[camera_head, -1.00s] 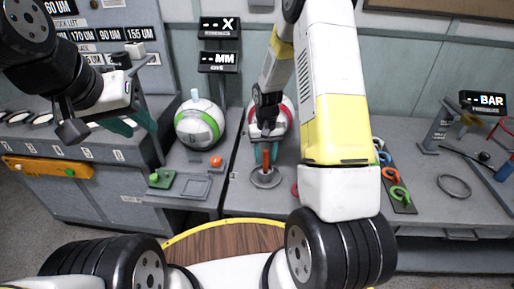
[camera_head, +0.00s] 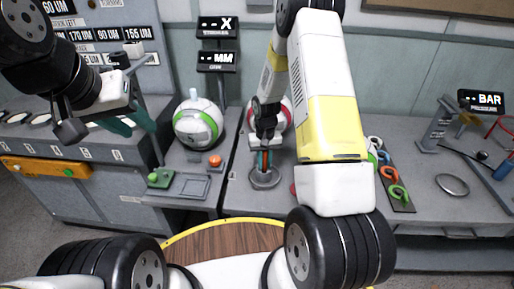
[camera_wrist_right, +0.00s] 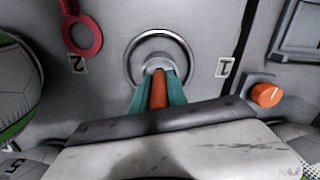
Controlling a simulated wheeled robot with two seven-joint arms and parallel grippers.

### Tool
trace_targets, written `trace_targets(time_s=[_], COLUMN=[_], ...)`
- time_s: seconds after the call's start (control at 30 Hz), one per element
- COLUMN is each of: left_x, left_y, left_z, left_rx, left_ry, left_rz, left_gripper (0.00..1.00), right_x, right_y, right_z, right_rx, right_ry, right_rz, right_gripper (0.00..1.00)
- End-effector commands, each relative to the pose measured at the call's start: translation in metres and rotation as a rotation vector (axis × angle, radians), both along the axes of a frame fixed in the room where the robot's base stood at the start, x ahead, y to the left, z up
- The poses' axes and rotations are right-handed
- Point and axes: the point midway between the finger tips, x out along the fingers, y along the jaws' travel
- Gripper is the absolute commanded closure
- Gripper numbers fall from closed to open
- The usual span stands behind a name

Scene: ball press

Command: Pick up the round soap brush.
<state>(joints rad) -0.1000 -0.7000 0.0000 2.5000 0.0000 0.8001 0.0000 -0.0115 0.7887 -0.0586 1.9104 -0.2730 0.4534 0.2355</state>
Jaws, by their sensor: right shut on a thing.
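The round soap brush shows its upright orange handle (camera_wrist_right: 158,88) in the right wrist view and a sliver of orange in the head view (camera_head: 264,160). Its lower end is over a round grey dish (camera_wrist_right: 160,46), also seen in the head view (camera_head: 265,179); I cannot tell whether it touches. My right gripper (camera_wrist_right: 157,90), with teal fingers, is shut on the handle, one finger on each side. It also shows in the head view (camera_head: 264,160). My left gripper (camera_head: 130,123) hangs at the left, away from the brush; its opening is unclear.
A white ball with a green band (camera_head: 198,123) sits left of the brush, and a red-banded ball (camera_head: 284,112) stands behind my right gripper. An orange knob (camera_head: 215,161) and a green piece (camera_head: 159,178) are on the bench. Coloured rings (camera_head: 390,174) lie right of my right arm.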

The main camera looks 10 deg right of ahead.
Motion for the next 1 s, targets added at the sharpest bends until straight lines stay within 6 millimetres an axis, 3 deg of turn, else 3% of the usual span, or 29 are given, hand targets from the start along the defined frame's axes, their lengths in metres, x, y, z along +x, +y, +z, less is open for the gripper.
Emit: trace_targets(time_s=[0.27, 0.5, 0.7, 1.0], left_x=[0.000, 0.000, 0.000, 0.000], left_y=[0.000, 0.000, 0.000, 0.000], left_z=[0.000, 0.000, 0.000, 0.000], left_rx=[0.000, 0.000, 0.000, 0.000], left_ry=[0.000, 0.000, 0.000, 0.000], left_rz=[0.000, 0.000, 0.000, 0.000], left_gripper=[0.64, 0.64, 0.64, 0.64], right_x=[0.001, 0.002, 0.001, 0.000], right_y=[0.000, 0.000, 0.000, 0.000], right_z=[0.013, 0.062, 0.092, 0.101], right_rx=[0.000, 0.000, 0.000, 0.000], right_ry=[-0.005, -0.006, -0.003, 0.000], right_rz=[-0.001, 0.000, 0.000, 0.000], right_gripper=[1.00, 1.00, 1.00, 1.00])
